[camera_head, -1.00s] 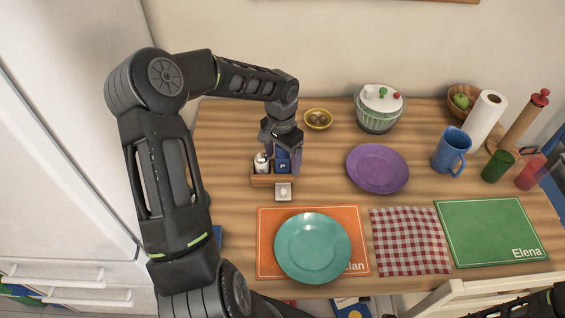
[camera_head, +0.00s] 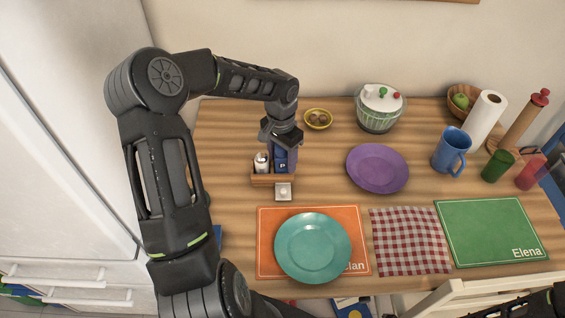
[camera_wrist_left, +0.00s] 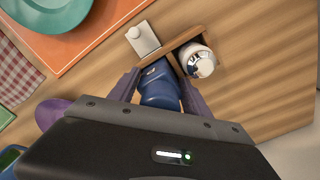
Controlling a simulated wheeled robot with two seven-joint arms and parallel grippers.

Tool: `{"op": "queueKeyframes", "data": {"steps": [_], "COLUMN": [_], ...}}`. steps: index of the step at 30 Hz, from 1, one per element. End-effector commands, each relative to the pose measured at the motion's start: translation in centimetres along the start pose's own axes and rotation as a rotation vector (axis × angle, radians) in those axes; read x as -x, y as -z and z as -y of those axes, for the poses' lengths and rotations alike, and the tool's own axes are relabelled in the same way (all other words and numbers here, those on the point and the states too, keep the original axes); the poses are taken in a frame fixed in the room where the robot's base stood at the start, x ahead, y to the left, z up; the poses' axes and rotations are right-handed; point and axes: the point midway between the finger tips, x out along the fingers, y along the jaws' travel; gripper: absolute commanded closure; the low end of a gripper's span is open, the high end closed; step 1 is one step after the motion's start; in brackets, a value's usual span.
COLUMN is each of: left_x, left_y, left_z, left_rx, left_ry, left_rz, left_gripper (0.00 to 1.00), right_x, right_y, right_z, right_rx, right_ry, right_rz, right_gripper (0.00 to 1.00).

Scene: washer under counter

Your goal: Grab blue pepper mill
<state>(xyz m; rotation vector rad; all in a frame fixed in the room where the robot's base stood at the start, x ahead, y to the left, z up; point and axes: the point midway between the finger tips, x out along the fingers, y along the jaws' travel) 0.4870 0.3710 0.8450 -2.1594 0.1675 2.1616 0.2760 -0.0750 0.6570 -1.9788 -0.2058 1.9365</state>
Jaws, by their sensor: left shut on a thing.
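The blue pepper mill (camera_head: 281,164), marked with a "P", stands in the right part of a small wooden caddy (camera_head: 263,182) on the table. My left gripper (camera_head: 284,158) comes down over it from above and is shut on it, with a finger on either side. In the left wrist view the blue mill (camera_wrist_left: 159,88) sits between the two purple-grey fingers (camera_wrist_left: 160,92).
A white-and-silver shaker (camera_head: 261,161) stands in the caddy just left of the mill. A purple plate (camera_head: 377,168) is to the right, and a teal plate (camera_head: 313,247) lies on an orange placemat (camera_head: 266,226).

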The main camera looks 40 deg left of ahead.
Motion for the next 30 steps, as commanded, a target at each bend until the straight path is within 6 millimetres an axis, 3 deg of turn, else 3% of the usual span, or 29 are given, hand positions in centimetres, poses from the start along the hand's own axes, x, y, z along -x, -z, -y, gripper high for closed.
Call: {"op": "queueKeyframes", "data": {"steps": [5, 16, 30], "left_x": [0.0, 0.9, 8.9], "left_y": [0.0, 0.1, 0.1], "left_z": [-0.1, 0.0, -0.2], "left_rx": [0.0, 0.0, 0.0], "left_ry": [-0.001, 0.002, 0.002], "left_rz": [0.001, -0.001, -0.004], "left_gripper": [0.95, 0.95, 0.95], "right_x": [0.0, -0.2, -1.1], "right_y": [0.0, 0.0, 0.1], "right_z": [0.0, -0.1, -0.3], "right_rx": [0.0, 0.0, 0.003], "right_ry": [0.0, 0.0, 0.004], "right_rz": [0.0, 0.0, -0.003], "right_gripper": [0.86, 0.86, 0.86]}}
